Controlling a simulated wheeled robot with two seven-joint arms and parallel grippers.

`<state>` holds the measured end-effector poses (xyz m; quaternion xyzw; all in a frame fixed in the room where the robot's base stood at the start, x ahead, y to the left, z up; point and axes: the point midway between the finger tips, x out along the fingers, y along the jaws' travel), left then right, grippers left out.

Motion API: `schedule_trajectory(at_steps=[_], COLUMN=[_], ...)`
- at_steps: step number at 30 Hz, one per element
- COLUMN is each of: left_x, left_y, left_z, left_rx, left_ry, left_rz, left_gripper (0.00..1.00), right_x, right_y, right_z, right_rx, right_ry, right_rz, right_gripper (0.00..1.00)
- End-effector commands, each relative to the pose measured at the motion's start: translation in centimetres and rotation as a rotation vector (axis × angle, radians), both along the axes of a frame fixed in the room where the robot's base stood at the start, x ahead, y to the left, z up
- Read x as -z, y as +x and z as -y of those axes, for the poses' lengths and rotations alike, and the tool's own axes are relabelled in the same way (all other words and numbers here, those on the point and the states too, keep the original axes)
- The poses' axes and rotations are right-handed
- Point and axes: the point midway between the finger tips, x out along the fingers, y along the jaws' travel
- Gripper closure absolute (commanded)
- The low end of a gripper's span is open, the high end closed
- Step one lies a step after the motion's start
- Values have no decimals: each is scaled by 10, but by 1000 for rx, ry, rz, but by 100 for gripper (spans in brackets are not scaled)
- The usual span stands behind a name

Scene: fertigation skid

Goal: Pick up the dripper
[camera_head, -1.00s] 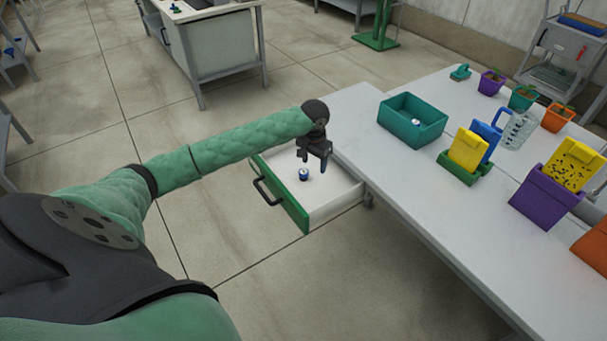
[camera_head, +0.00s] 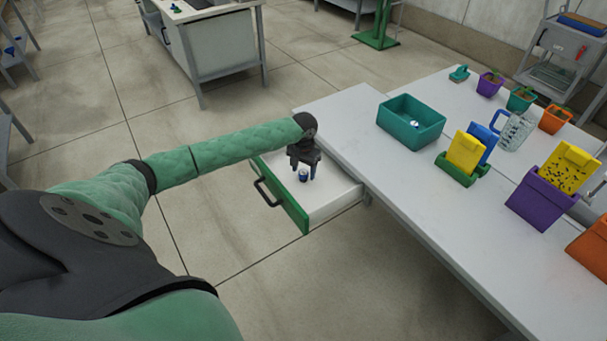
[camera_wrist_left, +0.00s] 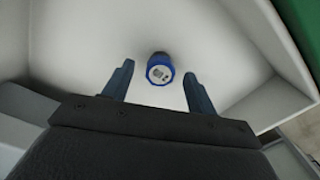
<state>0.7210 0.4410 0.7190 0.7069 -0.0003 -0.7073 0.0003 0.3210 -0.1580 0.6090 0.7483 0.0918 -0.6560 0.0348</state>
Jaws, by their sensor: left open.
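The dripper (camera_head: 303,175) is a small blue piece with a whitish top. It sits on the white floor of the open drawer (camera_head: 332,205), which has a green front. In the left wrist view the dripper (camera_wrist_left: 160,69) stands just beyond the fingertips, roughly between their lines. My left gripper (camera_head: 304,172) is open and empty, pointing down over the drawer close to the dripper. Its two blue fingers also show in the left wrist view (camera_wrist_left: 158,80), apart from the dripper on either side. My right gripper is not in view.
The white table (camera_head: 400,190) adjoins at right, with a teal bin (camera_head: 411,125) holding a small whitish piece, yellow and blue cards in a green holder (camera_head: 462,170), a clear jug (camera_head: 514,131), and pots.

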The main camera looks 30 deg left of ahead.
Motion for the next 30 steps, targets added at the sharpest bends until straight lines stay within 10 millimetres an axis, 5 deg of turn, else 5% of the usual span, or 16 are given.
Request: schedule_trajectory(at_steps=[10, 18, 30], left_x=[8, 7, -1], left_y=[0, 0, 1], left_z=[-1, -1, -1], left_rx=[0, 0, 0], left_ry=[1, 1, 0], left_rz=[0, 0, 2], left_gripper=[43, 90, 90], right_x=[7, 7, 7], right_y=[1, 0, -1], right_z=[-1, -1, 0], right_rx=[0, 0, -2], right_ry=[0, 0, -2], right_rz=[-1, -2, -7], right_gripper=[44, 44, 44])
